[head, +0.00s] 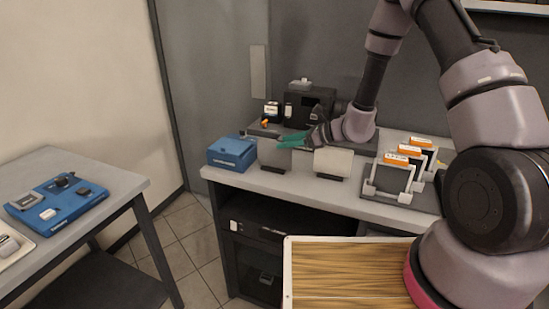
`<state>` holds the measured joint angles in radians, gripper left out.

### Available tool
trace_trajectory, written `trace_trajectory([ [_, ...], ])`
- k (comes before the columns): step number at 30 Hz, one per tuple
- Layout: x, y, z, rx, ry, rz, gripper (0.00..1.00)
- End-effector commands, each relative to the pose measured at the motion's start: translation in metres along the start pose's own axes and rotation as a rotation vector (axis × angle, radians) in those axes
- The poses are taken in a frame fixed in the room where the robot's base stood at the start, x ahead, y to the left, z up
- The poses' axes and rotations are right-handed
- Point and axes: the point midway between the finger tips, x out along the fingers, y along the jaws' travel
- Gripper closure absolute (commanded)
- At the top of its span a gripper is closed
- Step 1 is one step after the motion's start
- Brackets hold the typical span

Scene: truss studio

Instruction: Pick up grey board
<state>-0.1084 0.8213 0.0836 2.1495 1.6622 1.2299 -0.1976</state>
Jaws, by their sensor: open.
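A grey board (273,157) stands upright near the front edge of the bench, between a blue box and a paler board. My gripper (290,141), with green fingers, is above the grey board's top edge, toward its right corner. The fingers point left and overlap the top of the board in the picture. I cannot tell whether they touch it. The gripper is open and holds nothing that I can see. The board's foot is partly visible at the bench top.
A paler board (333,162) stands close to the right. The blue box (232,153) is close to the left. A black machine (310,103) stands behind. A side table (115,179) is at left.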

Motion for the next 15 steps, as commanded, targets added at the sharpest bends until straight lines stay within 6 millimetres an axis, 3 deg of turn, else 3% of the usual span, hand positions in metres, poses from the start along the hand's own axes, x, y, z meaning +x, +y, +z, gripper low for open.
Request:
trace_trajectory([
  [10, 0.043, 0.004, -0.003, -0.001, 0.000, 0.002, 0.43],
  [15, 0.051, 0.004, -0.003, -0.001, 0.001, 0.000, 0.43],
])
